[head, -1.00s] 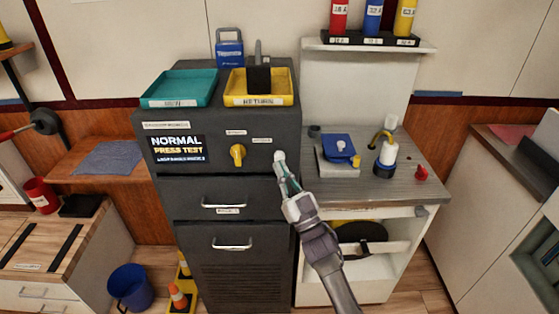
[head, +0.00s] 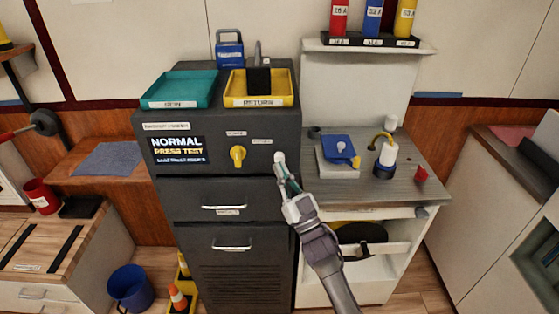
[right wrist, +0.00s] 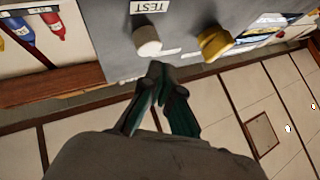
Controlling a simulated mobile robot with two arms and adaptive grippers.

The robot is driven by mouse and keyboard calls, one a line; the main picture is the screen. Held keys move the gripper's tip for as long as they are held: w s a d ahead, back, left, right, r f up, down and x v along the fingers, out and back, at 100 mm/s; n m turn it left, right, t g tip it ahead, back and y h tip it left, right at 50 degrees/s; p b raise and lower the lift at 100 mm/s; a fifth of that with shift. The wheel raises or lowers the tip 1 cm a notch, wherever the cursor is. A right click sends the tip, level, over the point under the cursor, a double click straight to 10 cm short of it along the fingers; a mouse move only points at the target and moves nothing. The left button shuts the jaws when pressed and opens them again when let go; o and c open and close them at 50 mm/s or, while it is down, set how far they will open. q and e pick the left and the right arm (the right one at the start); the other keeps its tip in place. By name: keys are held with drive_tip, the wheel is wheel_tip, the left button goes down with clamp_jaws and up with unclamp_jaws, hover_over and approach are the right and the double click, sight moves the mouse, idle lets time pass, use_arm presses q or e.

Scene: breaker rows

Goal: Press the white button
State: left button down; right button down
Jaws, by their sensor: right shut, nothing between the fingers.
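The white button (head: 279,156) sticks out near the right edge of the dark cabinet's front panel. It also shows in the right wrist view (right wrist: 147,40), beside a label reading TEST. My right gripper (head: 282,172) is shut and empty, its fingertips just below the button in the head view. In the right wrist view the closed fingertips (right wrist: 157,67) are very near the button's outer end; I cannot tell whether they touch it. The display (head: 178,150) reads NORMAL, PRESS TEST, with a smaller line below. My left gripper is not in view.
A yellow knob (head: 237,155) sits left of the button, and also shows in the right wrist view (right wrist: 214,43). A teal tray (head: 180,88) and a yellow tray (head: 259,101) stand on the cabinet. A grey counter (head: 395,190) with several small items is at the right.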

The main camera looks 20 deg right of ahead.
drive_tip(key=shift+w, duration=0.15)
drive_tip(key=shift+w+d, duration=0.1)
drive_tip(key=shift+w, duration=0.15)
drive_tip(key=shift+w+d+r+b, duration=0.1)
drive_tip(key=shift+w+d+b, duration=0.15)
drive_tip(key=shift+w+b, duration=0.6)
idle(1.1)
idle(0.3)
drive_tip(key=shift+s+a+p, duration=0.2)
drive_tip(key=shift+s+p, duration=0.2)
drive_tip(key=shift+s, duration=0.2)
drive_tip(key=shift+s+a+p, duration=0.15)
drive_tip(key=shift+s+p, duration=0.2)
drive_tip(key=shift+s, duration=0.25)
drive_tip(key=s+p, duration=0.1)
drive_tip(key=s, duration=0.1)
drive_tip(key=s+a+p, duration=0.1)
drive_tip(key=s, duration=0.2)
drive_tip(key=shift+a, duration=0.2)
